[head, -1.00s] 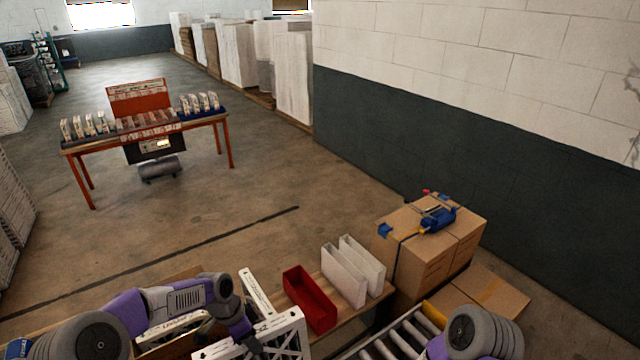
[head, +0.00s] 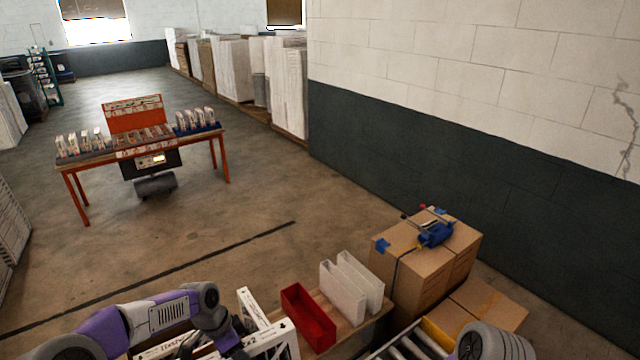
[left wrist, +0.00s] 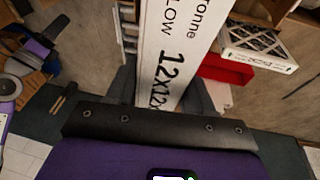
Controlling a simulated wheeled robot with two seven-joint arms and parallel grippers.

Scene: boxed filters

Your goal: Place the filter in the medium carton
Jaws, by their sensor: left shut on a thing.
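My left gripper (head: 236,350) is at the bottom of the head view, partly cut off by the frame edge. In the left wrist view it is shut on a white-edged filter (left wrist: 170,50) printed with "12x12x". The held filter's edge stretches away from the jaws. Another white-framed filter with a lattice face (left wrist: 258,46) lies beyond it to the right. In the head view white filter frames (head: 286,342) crowd around the gripper; I cannot tell which one is held. I cannot make out which carton is the medium one. My right gripper is out of view.
A red bin (head: 308,318) and white bins (head: 343,292) stand on a wooden bench right of the gripper. Rollers (head: 408,345) lie further right. Stacked closed boxes (head: 405,275) carry a blue strapping tool (head: 436,234). An orange table (head: 140,140) stands far off across open floor.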

